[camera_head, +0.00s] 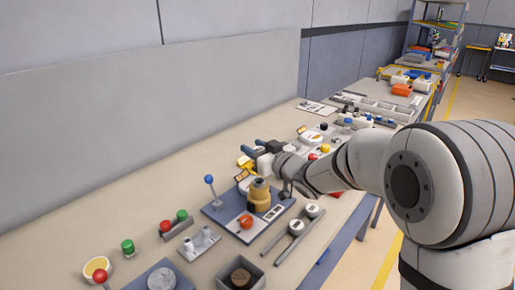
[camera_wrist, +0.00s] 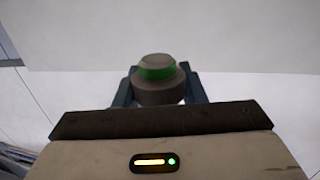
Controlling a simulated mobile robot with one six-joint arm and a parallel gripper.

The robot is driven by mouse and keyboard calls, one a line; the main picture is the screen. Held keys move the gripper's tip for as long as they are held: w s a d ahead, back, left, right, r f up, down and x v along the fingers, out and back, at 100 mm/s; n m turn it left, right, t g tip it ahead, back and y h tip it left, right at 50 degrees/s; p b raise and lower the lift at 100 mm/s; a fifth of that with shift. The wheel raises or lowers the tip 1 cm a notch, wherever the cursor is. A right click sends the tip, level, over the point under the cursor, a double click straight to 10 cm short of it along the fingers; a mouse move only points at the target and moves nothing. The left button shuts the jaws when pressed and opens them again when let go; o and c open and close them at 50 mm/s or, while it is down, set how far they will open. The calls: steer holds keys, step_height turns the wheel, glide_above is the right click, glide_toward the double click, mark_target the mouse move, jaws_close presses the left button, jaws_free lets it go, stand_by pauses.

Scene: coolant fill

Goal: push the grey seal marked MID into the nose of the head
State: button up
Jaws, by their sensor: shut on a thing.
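In the wrist view a grey round piece with a green band (camera_wrist: 157,88), apparently the seal, sits between the two dark blue fingers of my gripper (camera_wrist: 158,92). The gripper is shut on it. No MID marking is readable. In the head view my gripper (camera_head: 258,147) is above the bench, and the seal cannot be made out there. A brass-coloured fitting with a grey top (camera_head: 260,190) stands upright on a blue plate (camera_head: 222,217), nearer than my gripper and apart from it. I cannot tell whether this is the head, and no nose is clearly visible.
The blue plate carries a blue-knobbed lever (camera_head: 210,180) and a red button (camera_head: 246,221). Two rails with white round pieces (camera_head: 296,227) lie to its right. A grey bin (camera_head: 240,278) is at the front. The bench strip by the back panel (camera_head: 150,90) is clear.

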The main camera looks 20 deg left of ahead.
steer(key=b, duration=0.5)
glide_above(256, 182)
steer(key=shift+w+f, duration=0.1)
steer(key=shift+f, duration=2.85)
steer(key=shift+f+b, duration=1.2)
steer(key=shift+f, duration=0.05)
steer(key=o, duration=1)
steer(key=shift+o, duration=0.2)
step_height(256, 182, up, 10)
steer(key=shift+p, duration=0.95)
